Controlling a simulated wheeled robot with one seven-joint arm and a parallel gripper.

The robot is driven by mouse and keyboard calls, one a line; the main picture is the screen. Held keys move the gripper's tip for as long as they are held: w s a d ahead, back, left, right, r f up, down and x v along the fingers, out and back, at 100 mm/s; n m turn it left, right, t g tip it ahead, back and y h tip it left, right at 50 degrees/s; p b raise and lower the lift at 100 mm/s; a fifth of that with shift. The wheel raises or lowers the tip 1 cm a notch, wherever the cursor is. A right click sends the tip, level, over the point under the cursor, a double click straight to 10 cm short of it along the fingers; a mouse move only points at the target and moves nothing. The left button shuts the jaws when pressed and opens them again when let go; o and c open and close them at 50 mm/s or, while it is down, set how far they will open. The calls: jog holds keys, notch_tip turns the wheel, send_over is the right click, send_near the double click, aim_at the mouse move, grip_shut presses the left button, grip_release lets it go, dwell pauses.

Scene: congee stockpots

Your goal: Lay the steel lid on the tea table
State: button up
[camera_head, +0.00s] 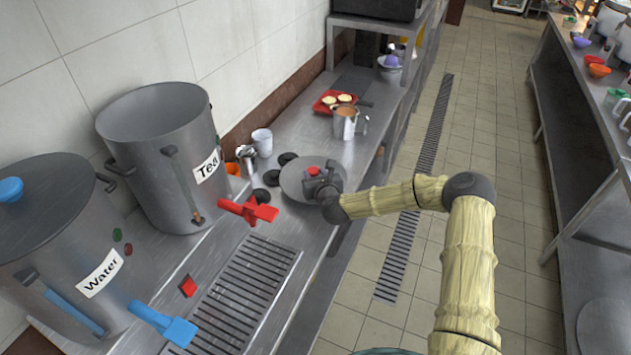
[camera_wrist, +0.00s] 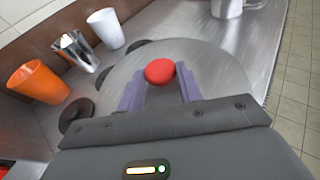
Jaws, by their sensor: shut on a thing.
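The steel lid (camera_head: 294,184), a grey disc with a red knob (camera_wrist: 159,71), is flat over the steel counter (camera_head: 322,146) right of the Tea pot. It also shows in the wrist view (camera_wrist: 218,62). My gripper (camera_head: 318,179) is shut on the red knob, with a finger (camera_wrist: 131,92) on each side. The lid looks level and on or just above the counter; I cannot tell whether it touches. The Tea pot (camera_head: 170,150) stands uncovered at left.
Black discs (camera_head: 272,178), a white cup (camera_head: 262,141), a steel cup (camera_wrist: 75,52) and an orange cup (camera_wrist: 38,82) lie close to the lid. A steel jug (camera_head: 345,122) and red tray (camera_head: 333,101) stand farther back. The Water pot (camera_head: 70,250) is front left.

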notch_tip(320, 180, down, 3)
jog(key=shift+r, duration=0.15)
jog(key=o, duration=1.1)
jog(key=shift+s, duration=0.1)
jog(key=b+v, duration=0.1)
jog(key=v, duration=1.1)
jog(key=shift+b, duration=0.3)
jog(key=shift+a, duration=0.1)
